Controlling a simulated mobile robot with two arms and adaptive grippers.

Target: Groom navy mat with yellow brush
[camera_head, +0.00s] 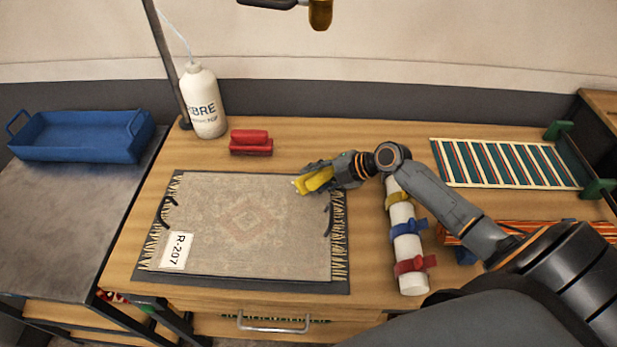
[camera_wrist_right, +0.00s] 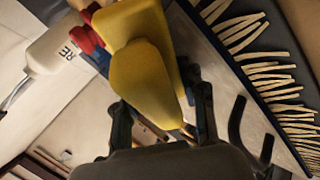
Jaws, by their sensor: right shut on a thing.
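My right gripper (camera_head: 322,178) is shut on the yellow brush (camera_head: 314,182), at the far right corner of a faded grey-beige rug (camera_head: 250,225). In the right wrist view the yellow brush (camera_wrist_right: 145,75) fills the space between the fingers, with the rug's pale fringe (camera_wrist_right: 265,75) beside it. I cannot tell whether its bristles touch the rug. The rug has fringes at both short ends and a white R-207 tag (camera_head: 176,251). It lies on a dark mat (camera_head: 240,282); no plainly navy mat shows. My left gripper is not in view.
A green striped rack (camera_head: 505,164) is at the right; a blue tray (camera_head: 75,136) is at the left.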

